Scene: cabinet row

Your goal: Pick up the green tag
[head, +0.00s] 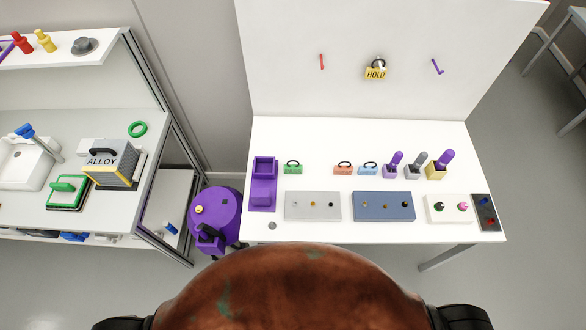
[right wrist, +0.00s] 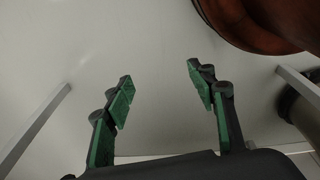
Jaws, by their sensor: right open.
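The green tag (head: 292,168) lies on the white table (head: 327,133) in the head view, toward its left side, with a dark loop at its top. It sits just right of the purple holder and above the light grey panel. My right gripper (right wrist: 158,90) shows in the right wrist view with its green-padded fingers spread apart and nothing between them. A plain pale surface fills most of that view. The tag is not in the right wrist view. Neither gripper shows in the head view, so I cannot see my left gripper.
Beside the tag are a purple holder (head: 263,183), a red tag (head: 343,168) and a blue tag (head: 368,168). Panels (head: 313,212) line the table's front. A yellow HOLD tag (head: 375,73) hangs on the backboard.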

